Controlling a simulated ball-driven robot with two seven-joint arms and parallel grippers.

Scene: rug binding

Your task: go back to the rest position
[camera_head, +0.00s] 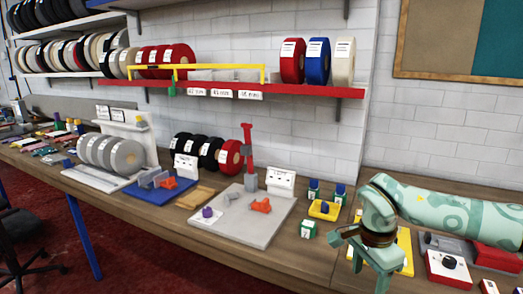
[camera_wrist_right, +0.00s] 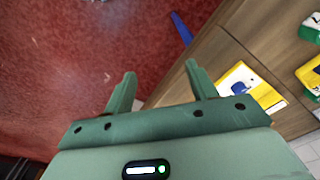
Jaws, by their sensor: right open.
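My right arm comes in from the right in the head view, pale green with patterned links. Its gripper (camera_head: 362,262) hangs over the front part of the bench, near a yellow tray. In the right wrist view, the two green fingers of this gripper (camera_wrist_right: 157,88) stand apart with nothing between them. Behind them are the red floor and the bench's front edge. My left gripper is not in view.
The wooden bench (camera_head: 312,258) holds a grey board (camera_head: 270,219), a small green-and-white bottle (camera_head: 308,229), a yellow holder (camera_head: 323,211) and a red-and-white box (camera_head: 448,270). A red shelf (camera_head: 330,91) with tape rolls hangs above. The red carpet (camera_head: 140,262) is open in front.

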